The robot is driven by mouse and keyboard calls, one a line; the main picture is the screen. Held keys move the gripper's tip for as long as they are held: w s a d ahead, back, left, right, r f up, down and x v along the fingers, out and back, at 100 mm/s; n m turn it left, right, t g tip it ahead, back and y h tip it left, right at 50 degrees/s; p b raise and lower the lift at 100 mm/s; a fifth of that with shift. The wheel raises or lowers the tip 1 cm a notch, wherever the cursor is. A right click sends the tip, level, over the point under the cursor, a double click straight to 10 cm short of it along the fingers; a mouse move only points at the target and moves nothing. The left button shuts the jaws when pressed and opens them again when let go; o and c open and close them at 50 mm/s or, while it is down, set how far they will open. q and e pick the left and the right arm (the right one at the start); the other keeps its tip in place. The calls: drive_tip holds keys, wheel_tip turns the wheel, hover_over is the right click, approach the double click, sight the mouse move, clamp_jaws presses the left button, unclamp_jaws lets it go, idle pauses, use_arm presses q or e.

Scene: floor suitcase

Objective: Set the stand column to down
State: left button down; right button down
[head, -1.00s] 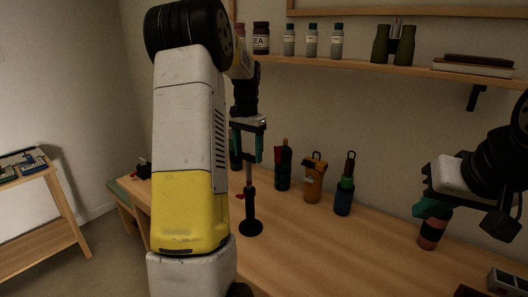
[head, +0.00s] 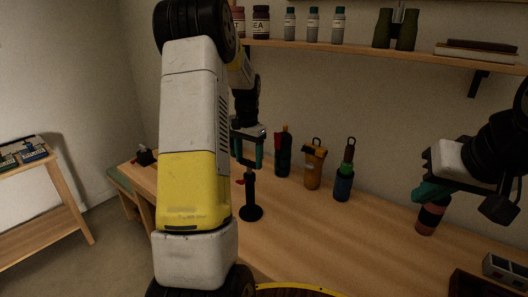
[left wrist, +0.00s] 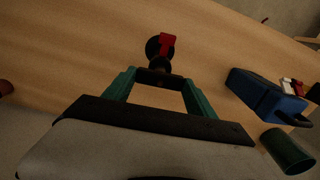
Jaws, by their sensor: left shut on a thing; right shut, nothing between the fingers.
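The stand (head: 250,198) is black, with a round base on the wooden bench, an upright column and a small red lever (head: 240,181) on its left side. My left gripper (head: 249,165) is above the base, shut on the top of the stand column, with little or no thin rod showing below the fingers. In the left wrist view the teal fingers close on the dark column top (left wrist: 156,76), with the red lever (left wrist: 167,43) beyond it. My right gripper (head: 428,192) is shut and empty at the right, by a dark and red banded cylinder (head: 432,216).
A dark bottle with red (head: 283,155), an orange-brown container (head: 314,166) and a blue-green item (head: 344,175) stand behind and right of the stand. A shelf (head: 370,52) with jars and binoculars is above. The bench front is fairly clear.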

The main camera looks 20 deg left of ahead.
use_arm(q)
drive_tip(key=shift+c, duration=1.4)
unclamp_jaws()
drive_tip(key=shift+f, duration=0.25)
drive_tip(key=shift+r, duration=0.15)
wheel_tip(320, 180, up, 8)
drive_tip(key=shift+f, duration=0.2)
drive_tip(key=s+d+r+n+t, duration=0.1)
drive_tip(key=s+d+r+t, duration=0.1)
drive_tip(key=s+d+r, duration=0.35)
drive_tip(key=s+d+r+t+h, duration=0.1)
drive_tip(key=s+d+r, duration=0.1)
drive_tip(key=s, duration=0.6)
drive_tip(key=s+d+r+n+t, duration=0.1)
drive_tip(key=s+d+r+t, duration=0.1)
drive_tip(key=s+d+r, duration=0.3)
drive_tip(key=s+d+f+t+h, duration=0.1)
drive_tip(key=s+d+f, duration=0.1)
drive_tip(key=s, duration=0.6)
drive_tip(key=shift+s+d+f, duration=0.25)
drive_tip(key=shift+s+f, duration=0.1)
drive_tip(key=shift+f, duration=0.55)
